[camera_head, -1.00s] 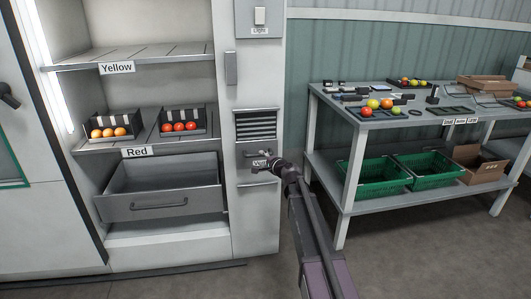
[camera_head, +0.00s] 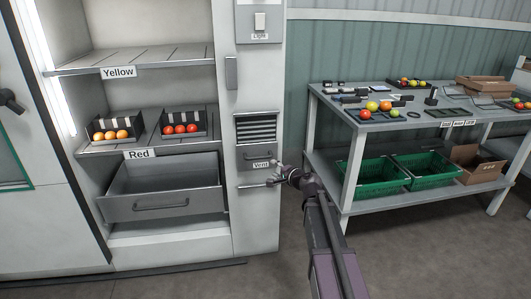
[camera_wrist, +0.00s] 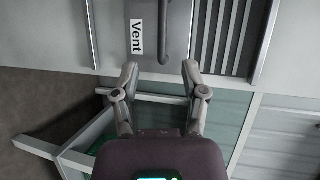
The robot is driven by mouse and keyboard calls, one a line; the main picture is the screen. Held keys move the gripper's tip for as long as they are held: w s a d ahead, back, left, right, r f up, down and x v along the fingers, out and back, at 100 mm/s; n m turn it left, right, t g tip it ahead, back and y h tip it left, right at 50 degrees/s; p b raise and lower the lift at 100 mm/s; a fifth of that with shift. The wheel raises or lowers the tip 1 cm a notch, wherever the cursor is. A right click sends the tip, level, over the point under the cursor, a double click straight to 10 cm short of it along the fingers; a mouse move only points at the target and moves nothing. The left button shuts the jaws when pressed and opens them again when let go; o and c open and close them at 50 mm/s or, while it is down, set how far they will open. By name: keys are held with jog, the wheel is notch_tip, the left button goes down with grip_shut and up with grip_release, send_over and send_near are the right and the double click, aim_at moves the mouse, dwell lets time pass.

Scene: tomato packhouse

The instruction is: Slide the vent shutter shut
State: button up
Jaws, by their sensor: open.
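The vent shutter (camera_head: 247,164) is a grey plate with a bar handle (camera_head: 256,153) and a "Vent" label. It sits below the dark louvre slats (camera_head: 256,128) on the white cabinet column, and the slats are uncovered. My gripper (camera_head: 278,174) is open and empty, at the lower right of the shutter. In the wrist view, the view is turned: the shutter (camera_wrist: 150,65), its handle (camera_wrist: 165,32) and the slats (camera_wrist: 232,35) lie at the top. The open fingers (camera_wrist: 160,80) appear apart from the handle, pointing toward it.
A light switch (camera_head: 260,21) is above the vent. Left are shelves with trays of tomatoes (camera_head: 180,129) and an open grey drawer (camera_head: 160,206). A worktable (camera_head: 420,122) with green crates (camera_head: 368,183) stands to the right. Floor between cabinet and table is clear.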

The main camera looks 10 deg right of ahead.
jog(key=s+a+r+n+g+p, duration=0.3)
jog(key=s+r+p, duration=0.4)
jog(key=p, duration=0.6)
jog(key=s+a+r+n+g+h+p, duration=0.1)
jog(key=s+a+r+n+g+p, duration=0.2)
jog(key=p, duration=0.9)
jog(key=shift+s+a+r+n+g+h+p, duration=0.35)
jog(key=shift+s+r+n+g, duration=1.3)
jog(key=shift+s+r, duration=1.3)
jog(key=shift+s+f, duration=0.25)
jog(key=shift+f, duration=0.05)
jog(key=w+d+f+m+t+b, duration=0.4)
jog(key=w+f+b, duration=0.4)
jog(key=b, duration=0.5)
jog(key=w+d+f+m+t+y+b, duration=0.1)
jog(key=w+d+f+m+t+b, duration=0.3)
jog(key=w+b, duration=0.5)
notch_tip(320, 180, down, 4)
jog(key=m+t+b, duration=0.2)
jog(key=b, duration=0.3)
jog(key=shift+w+b, duration=0.2)
jog(key=shift+b, duration=0.1)
